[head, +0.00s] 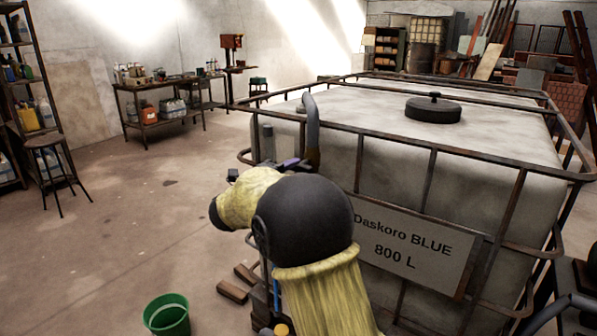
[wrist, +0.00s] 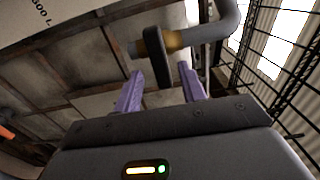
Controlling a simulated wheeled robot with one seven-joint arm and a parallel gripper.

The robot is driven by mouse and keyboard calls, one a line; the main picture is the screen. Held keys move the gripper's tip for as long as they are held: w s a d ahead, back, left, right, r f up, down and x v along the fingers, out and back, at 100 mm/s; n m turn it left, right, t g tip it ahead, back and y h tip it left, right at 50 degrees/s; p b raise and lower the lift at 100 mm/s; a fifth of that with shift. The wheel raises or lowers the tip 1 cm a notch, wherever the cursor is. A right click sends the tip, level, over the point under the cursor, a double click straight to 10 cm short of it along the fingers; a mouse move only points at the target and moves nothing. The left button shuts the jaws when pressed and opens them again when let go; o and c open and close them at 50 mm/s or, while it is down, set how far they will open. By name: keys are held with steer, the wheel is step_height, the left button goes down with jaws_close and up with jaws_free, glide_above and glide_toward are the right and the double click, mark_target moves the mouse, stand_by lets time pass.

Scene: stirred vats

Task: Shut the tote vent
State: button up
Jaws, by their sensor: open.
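The tote (head: 450,190) is a large pale tank in a rusty cage, with a sign reading "Daskoro BLUE 800 L". A grey bent vent pipe (head: 312,120) rises at its near left corner; it also shows in the wrist view (wrist: 212,32). A brass valve body (wrist: 153,42) sits on the pipe, with a dark flat lever (wrist: 160,68) across it. My gripper (wrist: 163,82) is open, its purple fingers either side of the lever's end. I cannot tell whether either finger touches it. In the head view my gripper (head: 292,164) is mostly hidden by my arm.
Cage bars (head: 400,143) run close around the pipe and tote. A black lid (head: 433,109) sits on the tote top. A green bucket (head: 167,315) and wooden blocks (head: 233,291) lie on the floor. Open floor extends left towards a stool (head: 48,150) and workbench (head: 165,100).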

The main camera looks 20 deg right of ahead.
steer(key=v, duration=1.3)
steer(key=shift+s+a, duration=0.15)
steer(key=shift+a, duration=0.05)
